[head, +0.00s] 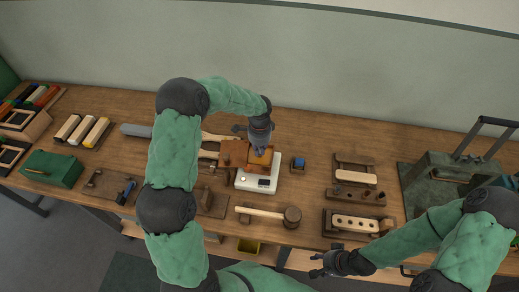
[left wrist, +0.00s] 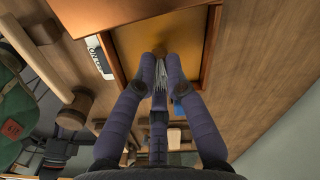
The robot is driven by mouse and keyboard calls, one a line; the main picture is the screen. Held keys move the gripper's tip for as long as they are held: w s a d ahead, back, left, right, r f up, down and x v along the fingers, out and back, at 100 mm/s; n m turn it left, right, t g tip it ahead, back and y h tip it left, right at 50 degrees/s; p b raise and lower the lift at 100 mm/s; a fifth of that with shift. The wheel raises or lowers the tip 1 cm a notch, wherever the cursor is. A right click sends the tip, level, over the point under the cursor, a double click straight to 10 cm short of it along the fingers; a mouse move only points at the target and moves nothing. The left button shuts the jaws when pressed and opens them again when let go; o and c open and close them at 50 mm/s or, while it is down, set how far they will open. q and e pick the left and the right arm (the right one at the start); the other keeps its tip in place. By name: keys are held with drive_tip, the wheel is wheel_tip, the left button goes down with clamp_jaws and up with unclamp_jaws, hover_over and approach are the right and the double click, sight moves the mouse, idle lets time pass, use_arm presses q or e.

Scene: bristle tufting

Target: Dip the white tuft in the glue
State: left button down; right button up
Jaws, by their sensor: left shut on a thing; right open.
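My left gripper (head: 259,148) is over the shallow wooden-walled tray of amber glue (head: 261,158), pointing down. In the left wrist view, the fingers (left wrist: 166,62) are shut on the white tuft (left wrist: 159,90), whose pale bristles show between them. The fingertips are over the amber glue surface (left wrist: 190,38), close to it. I cannot tell whether the tuft touches the glue; its far end is hidden by the fingers. My right gripper (head: 324,266) is open and empty, in front of the table's front edge.
A white device with a dark display (head: 262,184) is at the glue tray. A mallet (head: 268,213) lies in front, a small blue item (head: 298,162) to the right. A block with holes (head: 355,223) and a metal case (head: 440,180) stand further right; a green box (head: 52,169) is at left.

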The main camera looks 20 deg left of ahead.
use_arm(q)
drive_tip(key=shift+r+p, duration=2.5)
drive_tip(key=shift+r, duration=1.3)
